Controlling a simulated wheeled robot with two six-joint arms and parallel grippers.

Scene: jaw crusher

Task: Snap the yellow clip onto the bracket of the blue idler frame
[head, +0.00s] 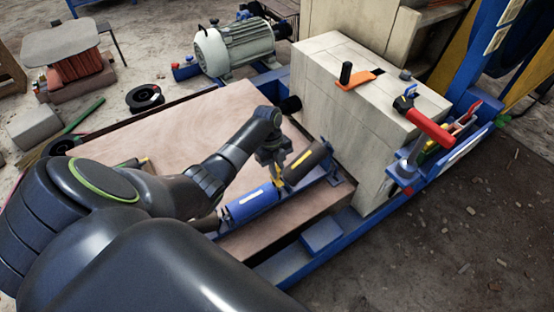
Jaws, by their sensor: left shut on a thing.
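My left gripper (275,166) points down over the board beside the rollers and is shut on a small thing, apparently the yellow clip. A slanted yellow piece (299,159) shows just right of the fingers, against the dark brown roller; I cannot tell whether it is the clip or a marking. The blue idler frame (335,180) lies on the board, carrying a blue roller (252,203) and the dark brown roller (315,155). Its bracket is not clearly visible near the fingers. My right gripper is not in view.
A wooden board (190,122) lies under my left arm. A large pale block (350,110) stands right of the rollers, with an orange-handled tool (356,82) on top. A grey motor (234,48) is behind. A blue tool tray (450,150) hangs at the right.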

